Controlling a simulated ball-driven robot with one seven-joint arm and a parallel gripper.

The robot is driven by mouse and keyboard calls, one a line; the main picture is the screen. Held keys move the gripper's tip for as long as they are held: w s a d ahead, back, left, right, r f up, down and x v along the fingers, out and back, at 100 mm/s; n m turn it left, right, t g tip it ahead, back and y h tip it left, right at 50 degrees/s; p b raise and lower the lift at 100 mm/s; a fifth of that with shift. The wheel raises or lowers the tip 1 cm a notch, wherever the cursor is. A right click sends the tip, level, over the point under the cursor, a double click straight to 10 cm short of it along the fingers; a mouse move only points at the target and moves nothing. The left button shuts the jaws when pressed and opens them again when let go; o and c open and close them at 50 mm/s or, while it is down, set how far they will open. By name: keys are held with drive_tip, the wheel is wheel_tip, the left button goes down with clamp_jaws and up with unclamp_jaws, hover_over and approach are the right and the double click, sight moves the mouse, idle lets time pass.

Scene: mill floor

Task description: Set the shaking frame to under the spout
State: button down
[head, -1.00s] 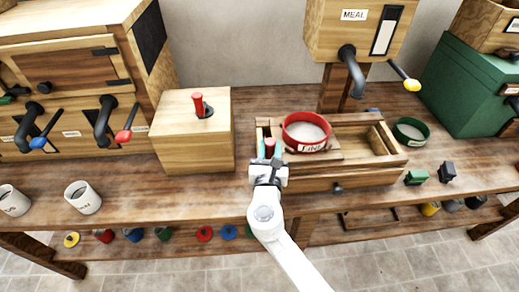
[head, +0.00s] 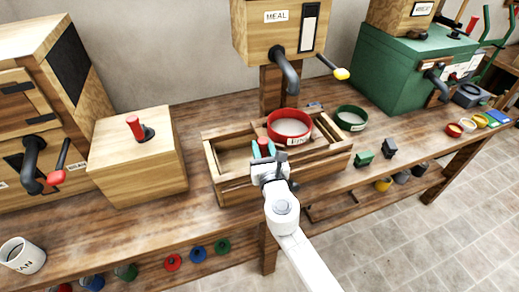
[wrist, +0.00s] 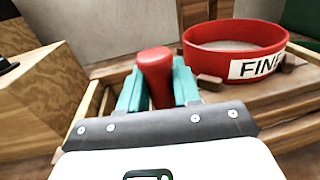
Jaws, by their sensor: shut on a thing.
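The shaking frame (head: 318,140) is a wooden carriage in a long wooden trough (head: 222,190) on the bench. It carries a red-rimmed sieve (head: 290,125) labelled FINE, which also shows in the wrist view (wrist: 235,45). The black spout (head: 287,75) of the MEAL box (head: 280,35) hangs above the sieve in the head view; exact alignment is hard to judge. My gripper (head: 265,155) is shut on the frame's red handle (wrist: 155,70), its teal fingers on either side. The frame's lower part is hidden behind my gripper.
The left part of the trough is empty. A wooden box with a red-topped lever (head: 135,127) stands to the left. A green-rimmed sieve (head: 351,118) and small green (head: 364,159) and black blocks (head: 389,148) are to the right. A large green chest (head: 405,70) stands behind.

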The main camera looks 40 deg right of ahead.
drive_tip(key=shift+d, duration=0.25)
drive_tip(key=c, duration=0.9)
unclamp_jaws()
drive_tip(key=shift+s+d, duration=0.1)
drive_tip(key=shift+a, duration=0.2)
drive_tip(key=shift+b+v, duration=0.6)
drive_tip(key=shift+v, duration=4.75)
drive_tip(key=shift+d, duration=0.15)
